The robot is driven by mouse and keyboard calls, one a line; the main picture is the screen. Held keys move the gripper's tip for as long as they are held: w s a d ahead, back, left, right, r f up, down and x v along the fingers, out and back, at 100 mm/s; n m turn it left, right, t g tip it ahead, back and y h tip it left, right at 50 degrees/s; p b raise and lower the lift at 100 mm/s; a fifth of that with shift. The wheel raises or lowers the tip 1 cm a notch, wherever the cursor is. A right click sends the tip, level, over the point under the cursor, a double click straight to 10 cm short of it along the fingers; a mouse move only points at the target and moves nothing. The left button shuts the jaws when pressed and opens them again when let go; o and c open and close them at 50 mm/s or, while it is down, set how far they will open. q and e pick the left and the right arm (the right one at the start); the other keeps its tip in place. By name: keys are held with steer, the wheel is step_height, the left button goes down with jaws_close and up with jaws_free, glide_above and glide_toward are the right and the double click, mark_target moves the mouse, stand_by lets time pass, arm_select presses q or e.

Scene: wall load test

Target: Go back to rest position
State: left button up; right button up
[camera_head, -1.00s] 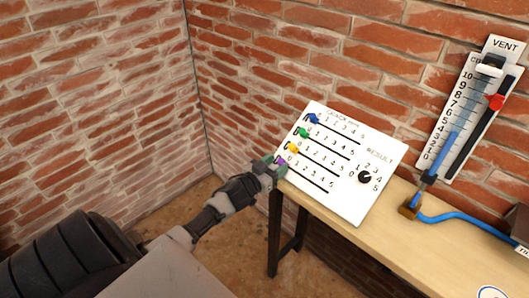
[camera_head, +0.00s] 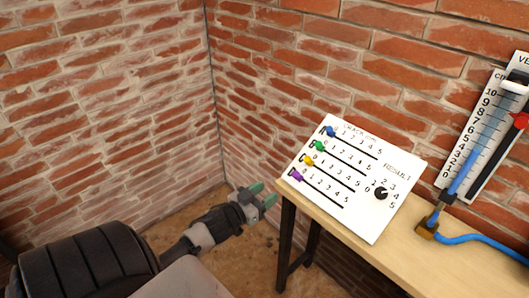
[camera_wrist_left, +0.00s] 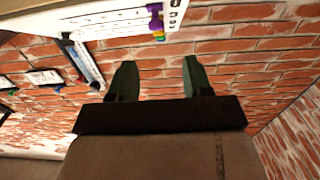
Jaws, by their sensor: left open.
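My left gripper (camera_head: 262,196) is open and empty, in the air to the left of the table's near left end. Its two green fingers show apart in the left wrist view (camera_wrist_left: 158,78), with brick wall between them. A white panel (camera_head: 374,226) with blue, green, yellow and purple sliders and a black result knob (camera_head: 381,193) stands tilted on the table. The gripper is apart from the purple slider (camera_head: 297,175). The panel's edge and purple slider (camera_wrist_left: 155,22) also show at the top of the left wrist view. My right gripper is not in view.
The wooden table (camera_head: 420,262) runs to the lower right. A vent gauge (camera_head: 480,140) with a blue column and a red slider hangs on the brick wall at the right. A blue hose (camera_head: 470,239) lies on the table. Brick walls meet in a corner behind my gripper.

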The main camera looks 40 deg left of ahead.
arm_select(q)
steer(key=s+d+f+n+g+y, duration=0.1)
steer(key=s+f+g, duration=0.4)
steer(key=f, duration=0.9)
steer(key=s+d+f+g+y, duration=0.1)
steer(key=s+d+f+g, duration=0.15)
steer(key=s+f, duration=0.75)
steer(key=s+d+f+m+g, duration=0.1)
steer(key=s+d+f+g, duration=0.3)
steer(key=s+f, duration=0.6)
steer(key=s+d+f+m+g, duration=0.1)
steer(key=s+d+f+g, duration=0.4)
steer(key=s+d+f, duration=0.3)
steer(key=s+f, duration=0.3)
steer(key=s, duration=0.2)
steer(key=shift+s+d+m+h, duration=0.4)
steer(key=shift+g, duration=0.25)
